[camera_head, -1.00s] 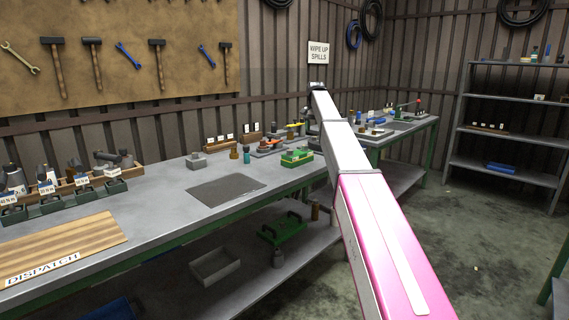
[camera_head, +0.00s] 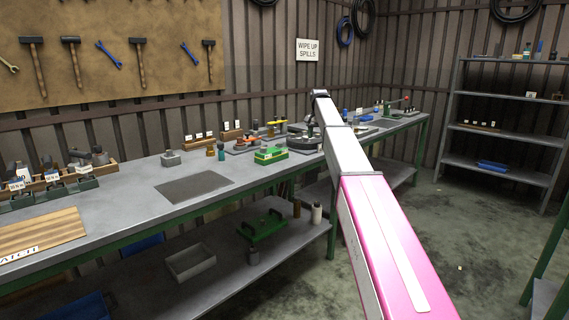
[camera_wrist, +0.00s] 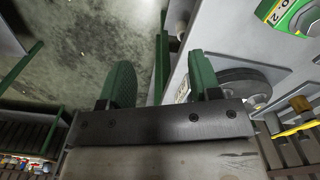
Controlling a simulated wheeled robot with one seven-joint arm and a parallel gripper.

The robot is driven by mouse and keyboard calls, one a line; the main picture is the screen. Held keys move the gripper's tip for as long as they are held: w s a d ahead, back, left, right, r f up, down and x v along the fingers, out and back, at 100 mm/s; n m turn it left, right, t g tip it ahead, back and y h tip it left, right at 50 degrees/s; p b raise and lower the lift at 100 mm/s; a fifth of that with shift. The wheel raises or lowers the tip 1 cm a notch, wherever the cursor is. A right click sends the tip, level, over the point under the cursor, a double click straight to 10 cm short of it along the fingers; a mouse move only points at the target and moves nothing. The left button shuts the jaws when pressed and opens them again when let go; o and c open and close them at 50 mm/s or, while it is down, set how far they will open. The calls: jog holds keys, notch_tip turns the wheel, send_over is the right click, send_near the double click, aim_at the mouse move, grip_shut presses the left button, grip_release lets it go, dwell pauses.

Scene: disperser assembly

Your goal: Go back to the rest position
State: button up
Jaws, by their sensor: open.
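My arm reaches out over the bench (camera_head: 120,204) in the head view, and its far end is near the right part of the bench. My gripper (camera_wrist: 162,78) shows in the wrist view with its two green fingers well apart. Nothing is seen between the fingers. Beyond them are the bench edge and the concrete floor (camera_wrist: 85,45). A dark round part (camera_wrist: 245,82) on the bench is close to the right finger. In the head view the fingers are too small to make out clearly.
A green box (camera_head: 270,154) and a grey mat (camera_head: 194,186) are on the bench. A grey bin (camera_head: 190,262) and a green-handled part (camera_head: 262,226) are on its lower shelf. A shelf rack (camera_head: 500,125) stands at right. The floor before it is mostly clear.

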jog(key=s+d+f+n, duration=0.1)
jog(key=s+f, duration=0.9)
jog(key=f, duration=0.3)
jog(key=s+d+f+n, duration=0.1)
jog(key=s+f, duration=1)
jog(key=f, duration=0.3)
jog(key=s+d+f+n, duration=0.1)
jog(key=s+f, duration=0.6)
jog(key=s, duration=0.6)
jog(key=s+f+n, duration=0.1)
jog(key=s+f, duration=0.6)
jog(key=s, duration=0.5)
jog(key=shift+s+d+f+n, duration=0.3)
jog(key=shift+s+d+n, duration=0.05)
jog(key=shift+s+n, duration=0.05)
